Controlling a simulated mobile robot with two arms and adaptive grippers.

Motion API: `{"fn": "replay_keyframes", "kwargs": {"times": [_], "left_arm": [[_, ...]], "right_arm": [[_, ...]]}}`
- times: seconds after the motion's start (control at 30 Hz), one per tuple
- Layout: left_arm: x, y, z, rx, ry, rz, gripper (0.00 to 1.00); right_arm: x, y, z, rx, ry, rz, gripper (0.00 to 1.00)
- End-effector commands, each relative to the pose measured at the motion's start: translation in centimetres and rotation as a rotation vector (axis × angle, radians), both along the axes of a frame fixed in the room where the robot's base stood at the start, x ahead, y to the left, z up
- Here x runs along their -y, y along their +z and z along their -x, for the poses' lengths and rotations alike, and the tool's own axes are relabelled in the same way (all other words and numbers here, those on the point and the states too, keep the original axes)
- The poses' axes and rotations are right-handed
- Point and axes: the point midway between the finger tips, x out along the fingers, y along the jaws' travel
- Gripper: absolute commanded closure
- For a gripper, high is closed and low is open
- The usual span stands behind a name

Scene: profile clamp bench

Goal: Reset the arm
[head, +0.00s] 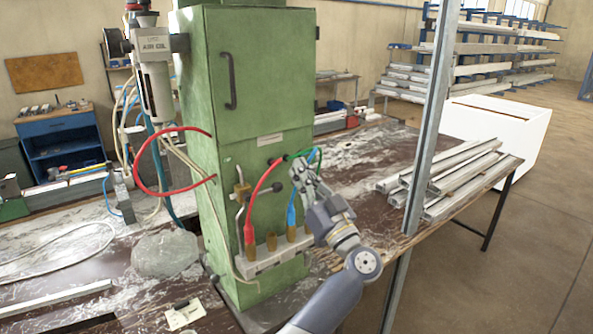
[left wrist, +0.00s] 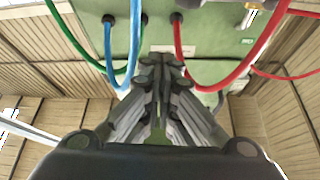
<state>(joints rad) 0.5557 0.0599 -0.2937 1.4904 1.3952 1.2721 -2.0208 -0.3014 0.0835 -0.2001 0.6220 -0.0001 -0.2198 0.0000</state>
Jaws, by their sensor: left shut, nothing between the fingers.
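My left gripper (head: 304,172) is shut and empty in the head view, raised in front of the lower part of the green cabinet (head: 240,105). In the left wrist view its fingers (left wrist: 160,68) are together, pointing at the green cabinet face (left wrist: 195,40). A red hose (left wrist: 185,55) hangs to the right of the fingers, and blue (left wrist: 107,40) and green hoses (left wrist: 75,45) hang to the left. I cannot tell whether the fingers touch any hose. My right gripper does not show in either view.
A grey metal post (head: 432,120) stands right of my left arm. Several metal profiles (head: 460,175) lie stacked on the bench (head: 350,170). A holder with brass fittings (head: 270,258) is on the cabinet's lower front. A grey stone-like lump (head: 165,253) lies left of the cabinet.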

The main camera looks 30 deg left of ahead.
Motion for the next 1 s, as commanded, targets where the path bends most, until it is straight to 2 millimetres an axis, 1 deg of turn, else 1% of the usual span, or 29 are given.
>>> {"fn": "replay_keyframes", "kwargs": {"times": [0.03, 0.2, 0.3, 0.43, 0.67, 0.77, 0.83, 0.87, 0.97, 1.0], "left_arm": [[0.9, -1.6, 0.6, -0.003, -0.003, 0.006, 1.00], [3.4, -2.9, 2.3, -0.003, -0.001, 0.004, 1.00], [4.6, -3.4, 3.1, -0.003, 0.000, 0.003, 1.00], [5.5, -3.7, 3.8, -0.002, 0.001, 0.002, 1.00], [5.9, -3.8, 4.0, -0.002, 0.000, -0.002, 1.00], [6.3, -5.0, 3.3, -0.009, -0.029, -0.032, 1.00], [7.1, -6.9, 2.3, -0.021, -0.084, -0.081, 1.00], [7.7, -8.2, 1.7, -0.031, -0.119, -0.106, 1.00], [10.1, -14.2, -0.5, -0.091, -0.288, -0.191, 1.00], [11.1, -17.0, -1.3, -0.124, -0.365, -0.214, 1.00]], "right_arm": [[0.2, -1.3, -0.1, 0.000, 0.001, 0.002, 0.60], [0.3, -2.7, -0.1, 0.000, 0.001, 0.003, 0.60], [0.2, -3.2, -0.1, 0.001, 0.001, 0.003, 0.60], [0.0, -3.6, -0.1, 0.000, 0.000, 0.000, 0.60], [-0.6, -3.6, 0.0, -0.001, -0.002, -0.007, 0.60], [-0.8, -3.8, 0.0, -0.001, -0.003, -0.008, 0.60], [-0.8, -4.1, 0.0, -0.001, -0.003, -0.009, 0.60], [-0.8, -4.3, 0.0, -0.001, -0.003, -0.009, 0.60], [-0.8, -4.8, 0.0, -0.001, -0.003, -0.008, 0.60], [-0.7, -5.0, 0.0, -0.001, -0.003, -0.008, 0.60]]}}
